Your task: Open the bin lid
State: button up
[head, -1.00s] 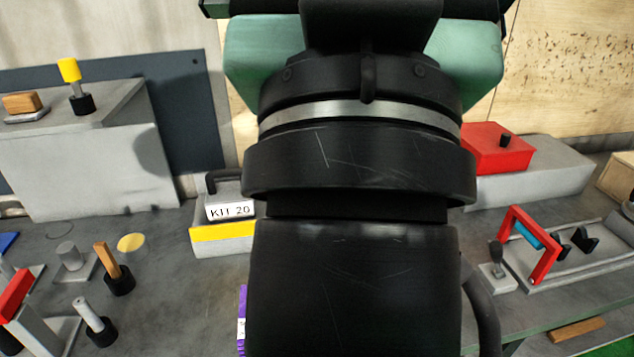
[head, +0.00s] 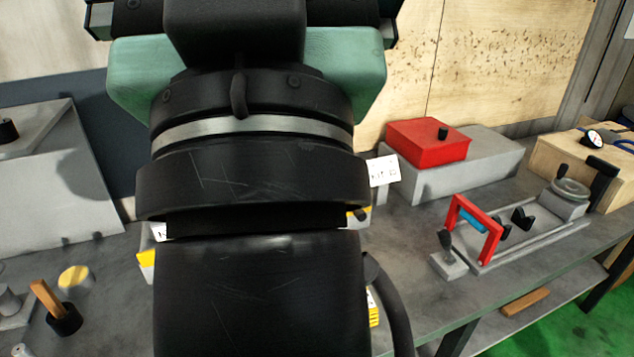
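No bin lid shows clearly. A pale box with a yellow band (head: 147,262) shows only as a sliver left of my arm, with part of a white label above it. A white card with blurred print (head: 383,170) stands right of my arm, with yellow-edged pieces (head: 374,308) lower down. My arm fills the centre, ending in a green block with black parts at the top. The fingers cannot be made out.
A grey block (head: 55,195) stands at the left on the bench. A wooden-handled peg (head: 50,305) stands at lower left. A red-framed fixture (head: 472,228) stands at the right, near a wooden box (head: 580,160). Bench between my arm and the fixture is largely clear.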

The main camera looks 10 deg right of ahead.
aim_at(427, 133)
jog(key=i+l+z, duration=0.25)
jog(key=i, duration=0.55)
jog(key=i+z, duration=0.25)
jog(key=i, duration=0.6)
jog(key=i+j+z, duration=0.25)
jog(key=i, duration=0.55)
